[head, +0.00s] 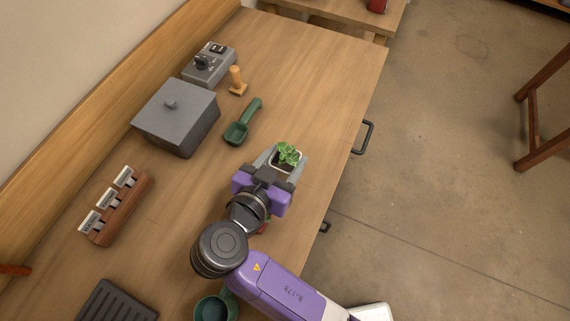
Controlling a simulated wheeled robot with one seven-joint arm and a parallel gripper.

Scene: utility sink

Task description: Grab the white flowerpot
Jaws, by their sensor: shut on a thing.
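The white flowerpot (287,168) is small and holds a green leafy plant (289,153). It is in the head view, over the wooden worktop near its right edge. My gripper (284,160) has its two grey fingers on either side of the pot and is shut on it. The pot's white rim and part of its front wall show; its lower part is hidden by the fingers. I cannot tell whether the pot touches the worktop.
A green scoop (242,122), a wooden stamp (237,80), a grey lidded box (177,116) and a grey switch box (209,64) lie behind. A wooden rack with labels (116,207), a green cup (210,309) and a dark ribbed tray (116,303) are left. The worktop's far right is clear.

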